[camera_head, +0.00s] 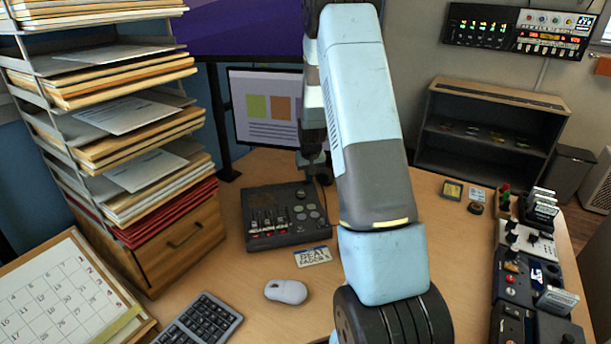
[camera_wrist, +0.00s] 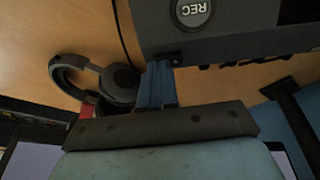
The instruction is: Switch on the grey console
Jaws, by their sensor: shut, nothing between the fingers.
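The dark grey console (camera_head: 287,217) with sliders, knobs and pads lies on the desk, left of my arm in the head view. In the wrist view the console (camera_wrist: 230,35) fills the top, with an upside-down round REC button (camera_wrist: 193,12). My gripper (camera_head: 316,172) is at the console's back right corner in the head view, partly hidden by my arm. In the wrist view its blue fingers (camera_wrist: 158,82) are shut and empty, right by the console's edge. A small dark part sits at that edge by the fingertips; I cannot tell whether they touch it.
Headphones (camera_wrist: 105,85) lie beside the fingers in the wrist view. A mouse (camera_head: 286,291), a keyboard (camera_head: 200,322) and a lettered card (camera_head: 312,256) lie before the console. A paper rack (camera_head: 120,130) stands left; several small devices (camera_head: 530,260) line the right edge.

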